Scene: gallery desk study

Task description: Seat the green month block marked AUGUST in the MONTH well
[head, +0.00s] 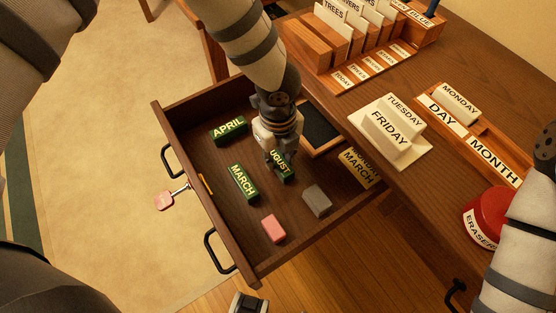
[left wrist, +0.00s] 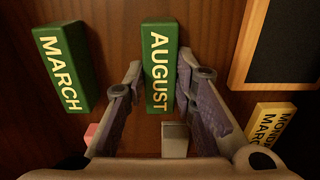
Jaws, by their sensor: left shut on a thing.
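The green AUGUST block (head: 283,172) is in the open drawer, between the fingers of my left gripper (head: 279,160). In the left wrist view the fingers (left wrist: 158,88) are closed on both long sides of the block (left wrist: 160,65), its lettering facing up. I cannot tell whether it touches the drawer floor. On the desk, the wooden calendar holder (head: 478,122) has DAY and MONTH labels. A cream MONDAY block (head: 460,100) sits behind the DAY label. The MONTH label (head: 494,161) is at the right; the well behind it looks empty. My right gripper is out of view.
The drawer (head: 185,188) also holds green APRIL (head: 228,130) and MARCH (head: 242,183) blocks, a pink block (head: 273,229), a grey block (head: 317,200) and a dark framed panel (head: 318,129). A cream stand (head: 409,153) with TUESDAY and FRIDAY blocks and a red eraser tin (head: 485,217) are on the desk.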

